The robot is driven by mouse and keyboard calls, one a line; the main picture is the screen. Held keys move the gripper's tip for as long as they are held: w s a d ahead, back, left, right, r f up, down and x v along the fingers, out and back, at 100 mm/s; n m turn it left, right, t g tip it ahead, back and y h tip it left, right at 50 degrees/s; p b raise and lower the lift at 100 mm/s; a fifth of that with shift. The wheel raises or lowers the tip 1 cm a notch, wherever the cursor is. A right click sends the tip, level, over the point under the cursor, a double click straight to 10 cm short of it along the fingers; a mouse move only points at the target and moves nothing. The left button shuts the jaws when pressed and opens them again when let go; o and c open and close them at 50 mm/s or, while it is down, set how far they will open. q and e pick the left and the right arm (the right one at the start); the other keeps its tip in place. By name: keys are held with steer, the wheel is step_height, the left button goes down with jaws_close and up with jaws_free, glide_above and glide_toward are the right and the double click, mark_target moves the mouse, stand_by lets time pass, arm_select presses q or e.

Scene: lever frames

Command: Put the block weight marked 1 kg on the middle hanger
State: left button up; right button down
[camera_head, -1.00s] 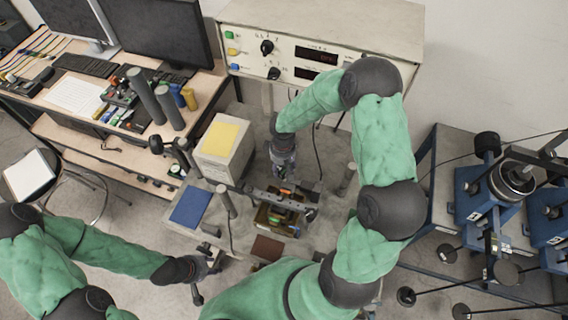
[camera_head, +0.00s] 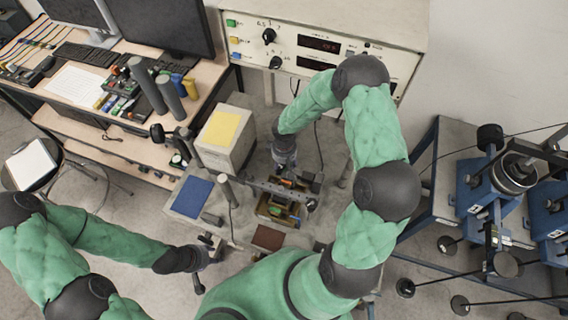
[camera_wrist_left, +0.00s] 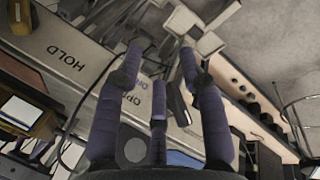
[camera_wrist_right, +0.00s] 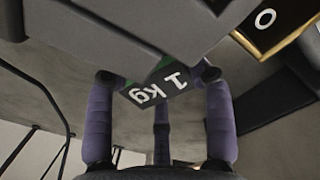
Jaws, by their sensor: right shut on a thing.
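The block weight marked 1 kg (camera_wrist_right: 162,88) is dark with white lettering, and it is between the fingers of my right gripper (camera_wrist_right: 160,85) in the right wrist view. In the head view my right gripper (camera_head: 286,165) is at the far side of a dark beam (camera_head: 284,188) on the bench, and the block is too small to make out there. I cannot tell which part is the middle hanger. My left gripper (camera_head: 211,247) is near the bench's front left edge. Its fingers are apart and empty in the left wrist view (camera_wrist_left: 160,62).
A white box with a yellow top (camera_head: 223,128), a blue pad (camera_head: 193,197) and a brown pad (camera_head: 267,237) are on the bench. A brassy tray (camera_head: 279,210) sits by the beam. A grey bar and a plate marked 0 (camera_wrist_right: 265,18) are close to the right gripper.

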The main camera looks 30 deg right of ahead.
steer(key=shift+c, duration=2.3)
jaws_free()
